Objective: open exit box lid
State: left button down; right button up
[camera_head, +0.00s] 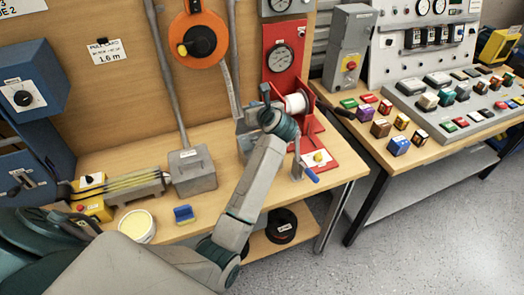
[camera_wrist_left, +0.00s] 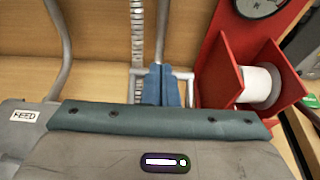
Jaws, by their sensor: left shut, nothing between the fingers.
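My left gripper (camera_wrist_left: 160,85) is shut and empty, its blue fingers together and pointing toward the wooden back board. In the left wrist view the fingers overlap a pale bar-like frame (camera_wrist_left: 185,74); I cannot tell if they touch it. In the head view a grey box (camera_head: 242,140) below the second conduit is mostly hidden by my left arm; it appears to be the exit box. Its lid cannot be made out. Another grey box (camera_head: 190,172) stands to the left; its label reads FEED in the left wrist view (camera_wrist_left: 22,116). My right gripper is not in view.
A red stand with a white spool (camera_head: 296,103) is close right of my left wrist; the spool also shows in the left wrist view (camera_wrist_left: 258,88).

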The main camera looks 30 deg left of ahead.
pick_arm(q)
jog(key=shift+w+a+r+b, duration=0.15)
jog(key=shift+w+a+b, duration=0.2)
jog(key=shift+w+a, duration=0.25)
jog(key=shift+w+a+r+b, duration=0.15)
jog(key=shift+w+a+b, duration=0.15)
jog(key=shift+w+a, duration=0.45)
jog(key=shift+a, duration=0.1)
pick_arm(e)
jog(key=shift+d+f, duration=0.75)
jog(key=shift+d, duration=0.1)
pick_arm(q)
jog(key=shift+r, duration=0.15)
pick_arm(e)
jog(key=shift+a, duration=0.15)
pick_arm(q)
jog(key=shift+d, duration=0.1)
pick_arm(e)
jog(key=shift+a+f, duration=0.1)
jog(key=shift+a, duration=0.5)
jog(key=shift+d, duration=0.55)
